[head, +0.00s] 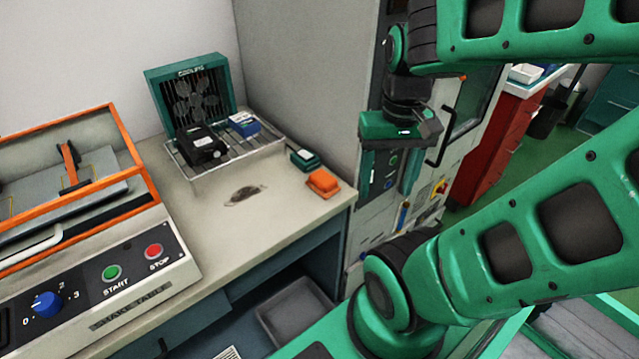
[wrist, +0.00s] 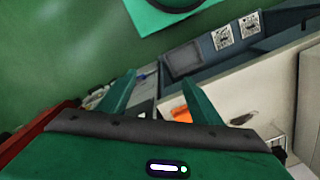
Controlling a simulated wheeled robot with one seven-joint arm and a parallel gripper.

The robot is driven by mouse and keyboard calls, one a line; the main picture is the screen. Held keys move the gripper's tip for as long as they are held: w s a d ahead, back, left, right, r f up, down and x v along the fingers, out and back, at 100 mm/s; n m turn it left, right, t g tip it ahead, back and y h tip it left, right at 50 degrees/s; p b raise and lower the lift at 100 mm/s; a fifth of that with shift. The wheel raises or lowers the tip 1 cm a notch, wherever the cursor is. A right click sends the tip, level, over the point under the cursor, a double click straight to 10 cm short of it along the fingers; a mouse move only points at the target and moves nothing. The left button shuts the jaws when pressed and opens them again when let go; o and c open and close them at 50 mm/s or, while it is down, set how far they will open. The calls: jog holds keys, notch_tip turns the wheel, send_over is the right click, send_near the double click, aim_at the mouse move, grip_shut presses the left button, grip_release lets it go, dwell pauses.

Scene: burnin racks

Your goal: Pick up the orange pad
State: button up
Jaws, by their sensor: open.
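The orange pad (head: 323,183) lies on the bench top near its right front corner in the head view. An orange patch in the wrist view (wrist: 181,114) beside the right finger is probably the same pad, partly hidden by that finger. My gripper (head: 393,190) is open and empty, with its fingers pointing down, to the right of the pad and beyond the bench edge, apart from it. In the wrist view the two green fingers (wrist: 150,98) are spread apart with nothing between them.
A dark green pad (head: 305,159) lies just behind the orange pad. A wire rack (head: 225,160) holds a black device (head: 201,146) and a blue box (head: 243,124) before a green fan unit (head: 188,88). A shake table (head: 90,240) stands left. A grey cabinet (head: 352,120) is close behind my gripper.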

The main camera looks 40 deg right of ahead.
jog(key=o, duration=0.6)
jog(key=w+d+m, duration=0.1)
jog(key=w+m, duration=0.3)
jog(key=w, duration=0.5)
jog(key=shift+w+r+m+h, duration=0.2)
jog(key=shift+m+h, duration=0.1)
jog(key=shift+m, duration=0.1)
jog(key=m, duration=0.5)
send_over(323, 177)
notch_tip(323, 177, down, 3)
jog(key=shift+m, duration=0.4)
jog(key=f, duration=0.5)
jog(key=shift+w+a+f, duration=0.1)
jog(key=shift+w+f, duration=0.25)
jog(key=shift+s+f, duration=0.2)
jog(key=shift+f, duration=1.15)
jog(key=shift+s+f, duration=0.2)
jog(key=shift+f, duration=1.15)
